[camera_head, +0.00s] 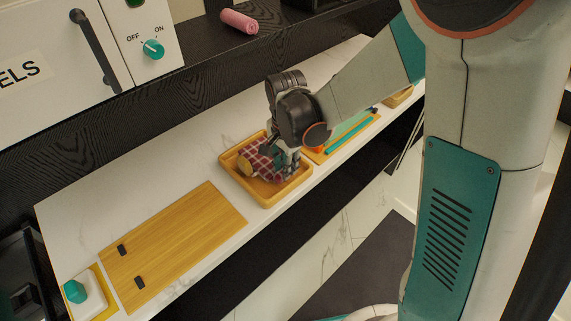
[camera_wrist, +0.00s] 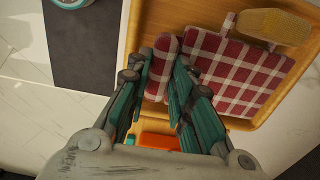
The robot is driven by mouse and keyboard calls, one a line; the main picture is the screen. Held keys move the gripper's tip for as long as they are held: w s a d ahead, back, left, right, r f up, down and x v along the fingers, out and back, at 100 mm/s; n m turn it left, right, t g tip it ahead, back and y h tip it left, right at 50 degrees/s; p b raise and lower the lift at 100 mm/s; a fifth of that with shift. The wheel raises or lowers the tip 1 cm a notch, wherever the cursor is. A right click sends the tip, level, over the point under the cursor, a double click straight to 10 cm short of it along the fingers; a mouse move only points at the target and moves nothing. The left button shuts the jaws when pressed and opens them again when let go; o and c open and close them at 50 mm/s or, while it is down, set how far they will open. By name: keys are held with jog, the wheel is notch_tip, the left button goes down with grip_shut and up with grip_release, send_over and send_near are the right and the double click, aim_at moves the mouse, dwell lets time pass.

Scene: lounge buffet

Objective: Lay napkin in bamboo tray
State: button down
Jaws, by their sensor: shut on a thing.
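The napkin (camera_wrist: 240,68), red with white checks, lies folded within the outline of the bamboo tray (camera_wrist: 133,25). It also shows in the head view (camera_head: 257,156), over the tray (camera_head: 270,203) on the counter. My gripper (camera_wrist: 163,62) is shut on the napkin's left edge in the wrist view, with a fold pinched between the fingers. In the head view my gripper (camera_head: 287,168) points down into the tray. I cannot tell whether the whole napkin touches the tray floor. A light wooden piece with a rounded end (camera_wrist: 273,25) is beside the napkin in the tray.
A wooden board (camera_head: 175,245) with two dark clips lies left of the tray. Another wooden tray (camera_head: 362,128) with teal and orange items stands close on the right. A pink roll (camera_head: 238,21) lies on the dark ledge behind. White counter (camera_head: 130,190) is free behind the board.

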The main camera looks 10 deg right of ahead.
jog(key=shift+f+b, duration=0.45)
jog(key=shift+f, duration=0.05)
dwell(0.4)
jog(key=c, duration=1.3)
grip_release()
jog(key=shift+r, duration=0.2)
jog(key=shift+r+p, duration=2.5)
jog(key=shift+r, duration=0.85)
